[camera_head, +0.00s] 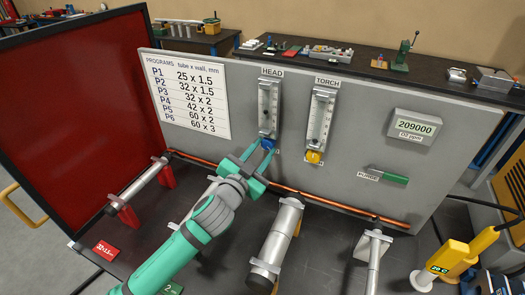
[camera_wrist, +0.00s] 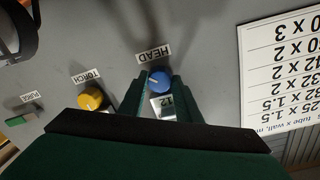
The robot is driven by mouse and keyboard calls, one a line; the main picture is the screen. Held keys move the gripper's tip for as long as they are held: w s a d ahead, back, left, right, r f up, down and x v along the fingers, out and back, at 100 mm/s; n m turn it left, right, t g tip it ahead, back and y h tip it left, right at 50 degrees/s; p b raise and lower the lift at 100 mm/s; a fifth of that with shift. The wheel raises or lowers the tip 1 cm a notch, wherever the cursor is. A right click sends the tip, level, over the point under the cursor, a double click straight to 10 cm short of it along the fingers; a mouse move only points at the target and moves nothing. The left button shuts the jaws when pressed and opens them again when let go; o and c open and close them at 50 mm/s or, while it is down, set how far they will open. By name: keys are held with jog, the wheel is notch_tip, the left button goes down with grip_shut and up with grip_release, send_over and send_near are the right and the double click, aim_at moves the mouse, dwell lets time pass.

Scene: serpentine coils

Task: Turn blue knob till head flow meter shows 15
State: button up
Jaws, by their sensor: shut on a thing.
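The blue knob (camera_head: 267,144) sits on the grey panel (camera_head: 355,115) below the HEAD flow meter (camera_head: 268,108). In the wrist view the blue knob (camera_wrist: 159,82) shows a pale pointer line and lies between the two fingers, near the HEAD label (camera_wrist: 153,54). My gripper (camera_head: 259,154) reaches up to the panel and is shut on the blue knob. In the wrist view my gripper (camera_wrist: 160,97) has a finger on each side of the knob. The HEAD meter's reading is too small to tell.
A yellow knob (camera_head: 314,157) sits under the TORCH flow meter (camera_head: 320,117), right of the blue knob. A green PURGE handle (camera_head: 388,175) and a 209000 ppm display (camera_head: 415,126) are further right. A copper tube (camera_head: 340,206) runs along the panel's foot.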

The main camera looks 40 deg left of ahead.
dwell(0.3)
jog(key=o, duration=1.1)
jog(key=shift+c, duration=0.2)
jog(key=shift+s, duration=0.1)
jog(key=v, duration=1)
jog(key=shift+s, duration=0.35)
